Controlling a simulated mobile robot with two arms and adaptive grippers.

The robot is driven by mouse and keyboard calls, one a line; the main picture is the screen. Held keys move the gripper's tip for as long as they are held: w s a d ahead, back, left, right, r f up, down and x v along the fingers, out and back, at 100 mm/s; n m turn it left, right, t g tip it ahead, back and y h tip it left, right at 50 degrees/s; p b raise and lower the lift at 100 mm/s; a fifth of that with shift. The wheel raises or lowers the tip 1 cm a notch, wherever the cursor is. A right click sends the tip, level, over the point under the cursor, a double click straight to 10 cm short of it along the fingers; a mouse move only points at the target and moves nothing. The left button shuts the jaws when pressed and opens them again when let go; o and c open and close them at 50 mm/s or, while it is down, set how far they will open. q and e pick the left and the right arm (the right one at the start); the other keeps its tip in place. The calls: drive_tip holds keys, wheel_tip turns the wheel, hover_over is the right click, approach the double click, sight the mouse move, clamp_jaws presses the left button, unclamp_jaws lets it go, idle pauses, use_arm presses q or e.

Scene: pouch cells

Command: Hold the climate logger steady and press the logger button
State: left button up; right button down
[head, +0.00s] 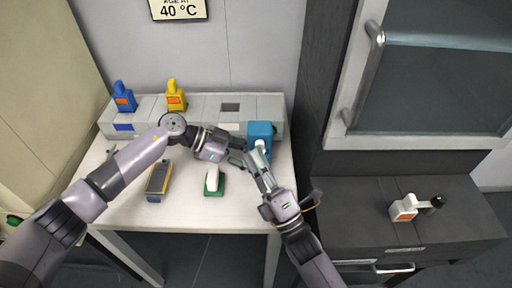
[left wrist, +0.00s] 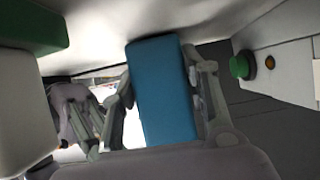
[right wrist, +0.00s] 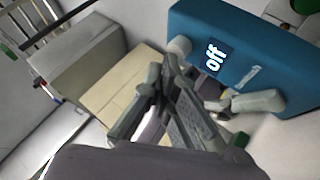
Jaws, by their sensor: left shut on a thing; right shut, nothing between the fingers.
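The climate logger is a blue box (head: 262,129) at the right end of the table, before the grey rack. Its display reads "off" in the right wrist view (right wrist: 245,62), and a pale round button (right wrist: 180,46) sticks out at its edge. My left gripper (left wrist: 165,95) is shut on the logger, one finger on each side. My right gripper (head: 257,158) is shut and empty, close in front of the logger. In the right wrist view its fingertips (right wrist: 170,66) are just below the button; I cannot tell whether they touch it.
The grey rack (head: 205,107) along the wall carries a blue bottle-shaped item (head: 124,98) and a yellow one (head: 175,96). A yellow-grey device (head: 158,181) and a white item on a green base (head: 213,182) lie on the table. A dark cabinet (head: 350,215) stands at right.

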use_arm(q)
drive_tip(key=shift+s+r, duration=0.2)
use_arm(e)
drive_tip(key=shift+w+d+r, duration=0.15)
drive_tip(key=shift+w+r, duration=0.1)
drive_tip(key=shift+w, duration=0.1)
idle(0.4)
drive_tip(key=shift+s+f, duration=0.15)
drive_tip(key=shift+f, duration=0.1)
use_arm(q)
drive_tip(key=shift+w+a+f, duration=0.1)
drive_tip(key=shift+w+f, duration=0.3)
drive_tip(key=shift+w, duration=0.3)
drive_tip(key=shift+s, duration=0.2)
use_arm(e)
drive_tip(key=shift+s+f, duration=0.2)
drive_tip(key=shift+s, duration=2.4)
use_arm(q)
drive_tip(key=o, duration=0.9)
drive_tip(key=shift+o, duration=0.2)
